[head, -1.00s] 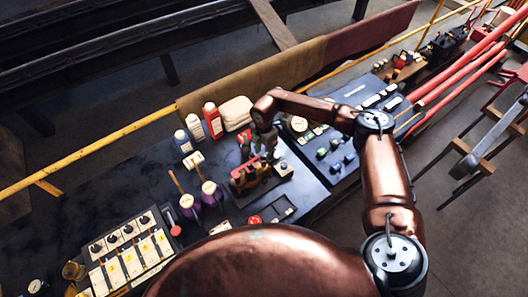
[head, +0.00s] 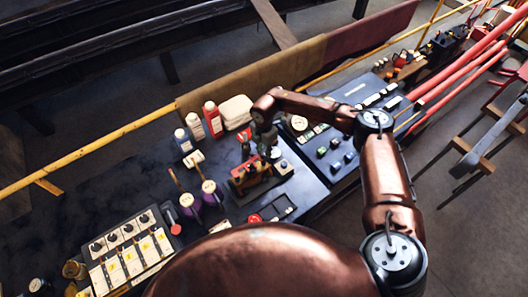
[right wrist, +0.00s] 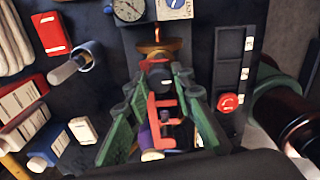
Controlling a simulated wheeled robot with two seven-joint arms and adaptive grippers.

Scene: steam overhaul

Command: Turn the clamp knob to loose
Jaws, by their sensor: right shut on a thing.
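A small red clamp (right wrist: 156,112) stands on the dark bench. In the head view, the clamp assembly (head: 250,178) is just below my right gripper (head: 262,156). In the right wrist view, the green fingers of my right gripper (right wrist: 160,80) reach down on both sides of the dark clamp knob (right wrist: 160,77) and are closed on it. The fingers and wrist hide part of the knob, and I cannot read its setting. My left gripper is not in view.
Bottles (head: 213,120) and a folded white cloth (head: 236,111) stand behind the clamp. Two purple-based tools (head: 211,192) stand to its left. A red button (head: 255,219) is in front. A control panel (head: 128,250) lies front left. The left bench top is mostly clear.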

